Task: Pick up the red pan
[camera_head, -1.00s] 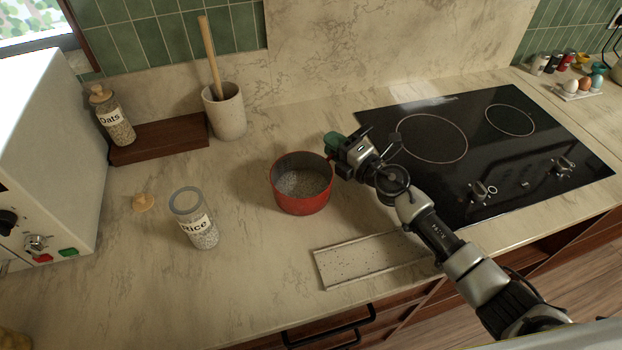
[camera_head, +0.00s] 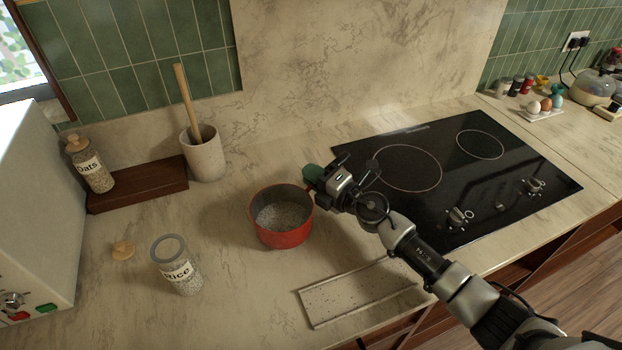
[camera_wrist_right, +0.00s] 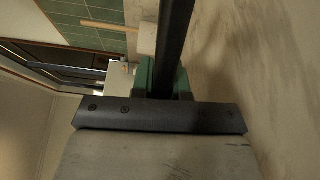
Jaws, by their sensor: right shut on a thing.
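The red pan (camera_head: 268,233) is upright at the middle of the counter in the head view, with pale grains inside. I cannot tell whether its base touches the counter. My right gripper (camera_head: 316,180) is at the pan's right rear side, shut on its handle. The gripper hides most of the handle in the head view. In the right wrist view, a dark bar, seemingly the handle (camera_wrist_right: 174,45), runs up from between the green fingertips (camera_wrist_right: 163,78). My left gripper is not in view.
A utensil pot (camera_head: 205,158) and the oats jar (camera_head: 95,175) are behind. A black cooktop (camera_head: 450,190) lies right; a speckled tray (camera_head: 350,295) is in front.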

